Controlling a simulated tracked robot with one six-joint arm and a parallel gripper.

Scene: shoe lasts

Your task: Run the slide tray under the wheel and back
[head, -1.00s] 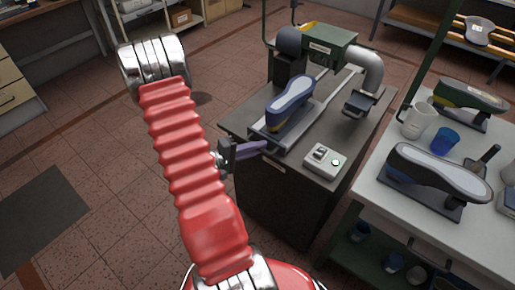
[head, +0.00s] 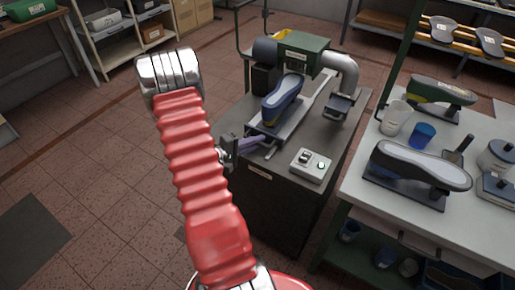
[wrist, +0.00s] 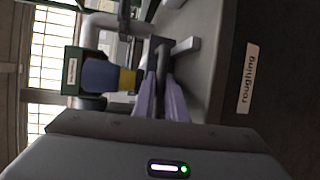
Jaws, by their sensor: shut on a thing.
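The slide tray (head: 259,127) is a grey plate on the dark bench, in front of the green machine (head: 304,49). A blue and grey shoe last (head: 284,97) with a yellow patch rests on it. My gripper (head: 262,142) is at the tray's near end, its purple fingers shut on a dark handle. In the wrist view, my gripper (wrist: 161,85) has the dark handle (wrist: 160,62) between its fingers. The blue and yellow last (wrist: 103,75) shows left of them. I cannot make out the wheel; the machine's housing hides it.
A switch box (head: 311,165) stands on the bench right of the tray. A grey duct (head: 346,72) curves down behind it. A white table (head: 363,208) at the right holds another last (head: 418,168), a white mug (head: 396,117) and a blue cup (head: 422,135). The floor at left is clear.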

